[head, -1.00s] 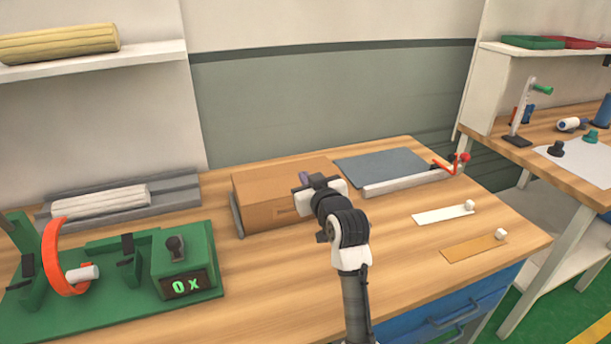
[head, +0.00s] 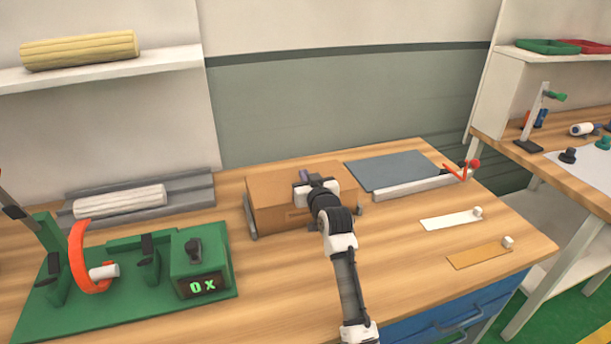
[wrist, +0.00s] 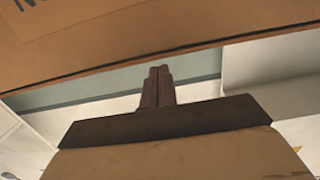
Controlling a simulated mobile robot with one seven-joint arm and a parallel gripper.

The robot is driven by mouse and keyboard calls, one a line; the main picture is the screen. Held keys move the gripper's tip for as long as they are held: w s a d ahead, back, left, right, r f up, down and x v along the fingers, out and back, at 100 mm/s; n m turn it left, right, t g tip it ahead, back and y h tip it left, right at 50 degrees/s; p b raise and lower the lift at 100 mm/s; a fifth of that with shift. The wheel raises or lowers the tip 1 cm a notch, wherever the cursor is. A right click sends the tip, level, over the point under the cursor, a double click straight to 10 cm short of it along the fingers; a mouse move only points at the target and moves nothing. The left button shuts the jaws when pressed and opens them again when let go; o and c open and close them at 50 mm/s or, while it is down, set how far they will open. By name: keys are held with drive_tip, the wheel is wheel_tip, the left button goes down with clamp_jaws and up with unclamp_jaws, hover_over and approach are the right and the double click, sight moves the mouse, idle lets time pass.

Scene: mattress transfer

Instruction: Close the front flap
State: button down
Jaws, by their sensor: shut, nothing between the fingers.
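A brown cardboard box (head: 275,190) stands on the wooden bench, with grey metal pieces at its lower sides. In the head view its top looks mostly flat and covered; I cannot tell the front flap apart from the rest. My gripper (head: 305,177) is at the front upper part of the box and hides part of it. In the wrist view its two fingers (wrist: 158,86) are together with nothing between them. A printed cardboard face (wrist: 110,40) spans the top of that view, close to the fingertips. Whether they touch it is unclear.
A green fixture (head: 130,290) with an orange ring and a display stands left of the box. A grey tray with a pale roll (head: 120,201) lies behind it. A blue-grey plate (head: 390,171) lies behind right. White and tan strips lie at right; bench between is clear.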

drive_tip(key=shift+w+f, duration=0.1)
drive_tip(key=shift+f, duration=0.55)
drive_tip(key=shift+a+f+b, duration=0.1)
drive_tip(key=shift+f+b, duration=0.2)
drive_tip(key=shift+b, duration=0.35)
drive_tip(key=shift+w+r+g+p, duration=0.1)
drive_tip(key=shift+r+g+p, duration=0.2)
drive_tip(key=shift+p, duration=0.1)
drive_tip(key=shift+w+f, duration=0.15)
drive_tip(key=shift+f, duration=0.35)
drive_tip(key=shift+r, duration=0.1)
